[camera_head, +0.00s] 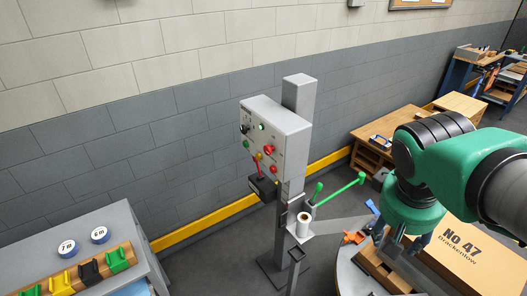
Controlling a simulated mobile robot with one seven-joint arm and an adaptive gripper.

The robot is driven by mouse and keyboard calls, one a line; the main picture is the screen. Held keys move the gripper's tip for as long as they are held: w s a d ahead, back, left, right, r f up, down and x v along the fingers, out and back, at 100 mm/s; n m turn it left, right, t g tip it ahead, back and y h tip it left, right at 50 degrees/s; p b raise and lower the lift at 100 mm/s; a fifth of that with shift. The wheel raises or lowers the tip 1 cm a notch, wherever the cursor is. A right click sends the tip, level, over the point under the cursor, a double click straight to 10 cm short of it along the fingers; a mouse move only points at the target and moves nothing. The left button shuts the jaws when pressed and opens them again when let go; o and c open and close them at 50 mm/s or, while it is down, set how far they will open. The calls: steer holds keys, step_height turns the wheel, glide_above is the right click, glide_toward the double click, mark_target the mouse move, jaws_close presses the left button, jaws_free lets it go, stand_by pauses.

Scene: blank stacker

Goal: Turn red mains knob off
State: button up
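A grey control box (278,131) is mounted on a grey post in the middle of the head view. A round red knob (269,149) sits on the right half of its front face and looks like the mains knob. Its turned position is too small to read. A smaller red part (273,170) sits just below it. My gripper (404,245) hangs from the green arm at the right, well away from the box. Its dark fingers point down and appear apart, with nothing visibly held.
A red lever (259,170) and green-handled levers (340,190) stick out near the post. A cardboard box (465,250) is beside my gripper. A grey bench (60,235) with coloured blocks stands at lower left. Floor shows around the post.

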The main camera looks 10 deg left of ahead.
steer(key=w+a+n+h+p, duration=0.1)
steer(key=w+a+n+h, duration=0.4)
steer(key=w, duration=0.7)
steer(key=n+t+h+p, duration=0.3)
steer(key=n+t+h, duration=0.2)
steer(key=n+t, duration=0.4)
glide_toward(266, 151)
steer(key=shift+m+t, duration=0.4)
steer(key=shift+m, duration=0.2)
steer(key=v, duration=0.5)
steer(key=shift+f, duration=0.35)
steer(key=b+x, duration=0.2)
steer(key=x, duration=1.2)
steer(key=shift+s+r, duration=0.1)
steer(key=c, duration=1.2)
